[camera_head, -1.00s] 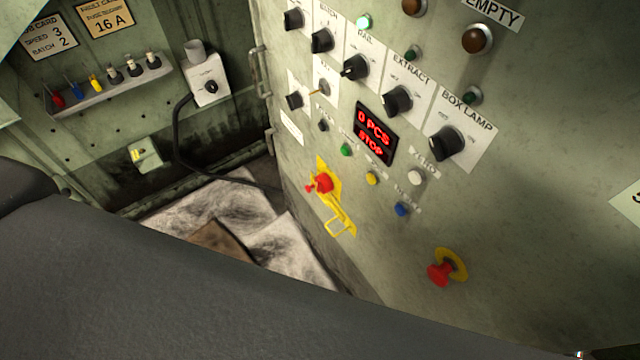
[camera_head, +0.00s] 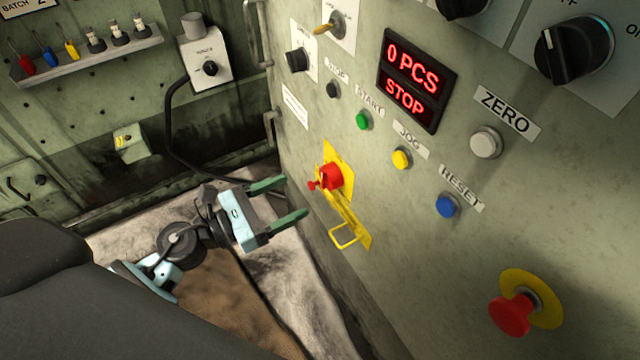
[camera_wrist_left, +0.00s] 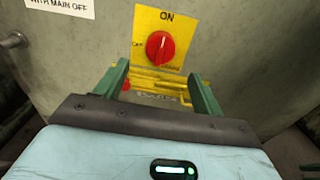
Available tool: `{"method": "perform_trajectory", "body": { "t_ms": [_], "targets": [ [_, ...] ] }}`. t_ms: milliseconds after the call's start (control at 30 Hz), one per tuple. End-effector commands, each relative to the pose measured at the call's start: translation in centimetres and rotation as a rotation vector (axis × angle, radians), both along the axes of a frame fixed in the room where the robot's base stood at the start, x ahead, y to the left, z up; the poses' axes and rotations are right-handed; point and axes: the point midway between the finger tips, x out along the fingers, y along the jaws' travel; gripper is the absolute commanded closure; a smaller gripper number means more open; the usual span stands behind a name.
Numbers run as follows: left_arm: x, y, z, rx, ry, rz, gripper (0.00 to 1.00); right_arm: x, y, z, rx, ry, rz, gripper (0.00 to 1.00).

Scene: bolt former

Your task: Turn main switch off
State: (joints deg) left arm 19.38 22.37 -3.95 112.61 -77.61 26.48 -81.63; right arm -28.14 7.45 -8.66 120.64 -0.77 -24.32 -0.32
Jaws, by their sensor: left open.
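The main switch is a red rotary knob (camera_head: 331,177) on a yellow plate (camera_head: 357,229) low on the panel's left side. In the left wrist view the red knob (camera_wrist_left: 160,47) sits under the word ON, with OFF to its left; its grip looks near upright, toward ON. My left gripper (camera_head: 296,196) is open and empty, its green fingers pointing at the plate from the left, apart from the knob. In the left wrist view the left gripper's fingertips (camera_wrist_left: 158,72) stand lower than the knob, one to each side. My right gripper is out of view.
A yellow wire loop (camera_head: 345,237) juts out below the knob. A red mushroom button (camera_head: 512,313) sits lower right. Green, yellow and blue buttons and a display (camera_head: 416,80) reading STOP are above. A metal handle (camera_head: 272,129) stands at the panel's left edge.

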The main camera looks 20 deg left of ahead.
Motion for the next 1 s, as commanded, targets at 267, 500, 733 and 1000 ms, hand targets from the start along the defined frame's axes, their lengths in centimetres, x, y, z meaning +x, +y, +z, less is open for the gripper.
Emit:
{"method": "perform_trajectory", "body": {
  "t_ms": [267, 500, 733, 1000],
  "targets": [
    [1.9, -1.5, 0.3, -0.006, 0.000, 0.001, 0.31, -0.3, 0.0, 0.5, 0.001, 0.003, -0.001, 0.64],
    [4.7, -3.6, 0.2, -0.007, 0.002, 0.002, 0.31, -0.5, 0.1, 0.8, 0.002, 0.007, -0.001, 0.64],
    [6.0, -4.7, 0.1, -0.007, 0.003, 0.002, 0.31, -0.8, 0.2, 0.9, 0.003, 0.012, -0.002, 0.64],
    [6.1, -4.8, 0.0, -0.006, 0.004, 0.002, 0.31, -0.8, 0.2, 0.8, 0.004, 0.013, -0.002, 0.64]
  ]
}}
